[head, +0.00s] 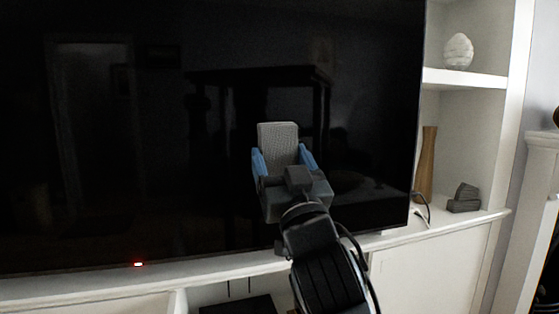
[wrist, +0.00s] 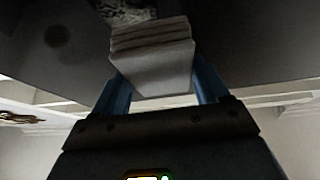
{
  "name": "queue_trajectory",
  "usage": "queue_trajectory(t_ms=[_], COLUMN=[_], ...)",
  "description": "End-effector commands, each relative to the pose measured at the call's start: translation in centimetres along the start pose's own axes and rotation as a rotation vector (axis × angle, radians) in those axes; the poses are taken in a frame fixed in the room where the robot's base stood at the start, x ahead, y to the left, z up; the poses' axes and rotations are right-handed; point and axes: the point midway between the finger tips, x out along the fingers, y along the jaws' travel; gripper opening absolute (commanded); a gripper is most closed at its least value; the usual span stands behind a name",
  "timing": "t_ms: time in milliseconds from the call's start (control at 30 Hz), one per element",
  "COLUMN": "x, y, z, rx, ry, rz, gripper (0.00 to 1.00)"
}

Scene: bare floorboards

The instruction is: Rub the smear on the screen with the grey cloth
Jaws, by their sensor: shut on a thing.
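The screen (head: 130,150) is a large, dark, glossy television panel filling the left and middle of the head view. My gripper (head: 284,160) is in front of its lower right part, its blue fingers shut on the folded grey cloth (head: 278,138). In the wrist view the cloth (wrist: 152,58) shows as stacked layers between the fingers, its far end close to the dark screen (wrist: 230,40). I cannot tell whether it touches. A pale speckled patch, seemingly the smear (wrist: 122,12), shows just beyond the cloth. No smear is visible in the head view; the cloth and gripper may hide it.
A white ledge (head: 80,288) runs below the screen, with a red light (head: 138,264) on the screen's lower edge. White shelves at right hold a pale ornament (head: 458,52), a wooden vase (head: 426,165) and a dark grey object (head: 464,198). A cable (head: 424,208) hangs near the screen's corner.

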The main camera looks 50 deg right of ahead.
Motion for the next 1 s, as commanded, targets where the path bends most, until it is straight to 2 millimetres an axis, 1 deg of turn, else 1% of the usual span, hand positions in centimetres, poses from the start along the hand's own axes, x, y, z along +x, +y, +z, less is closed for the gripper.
queue_trajectory(t_ms=[467,567,1000], x=[0.3,0.9,4.7], y=[0.0,0.0,0.0], z=[0.2,0.5,2.8], rx=[0.0,0.0,-0.001], ry=[0.001,0.003,0.003], rz=[0.0,0.0,0.001], gripper=[0.49,0.49,0.49])
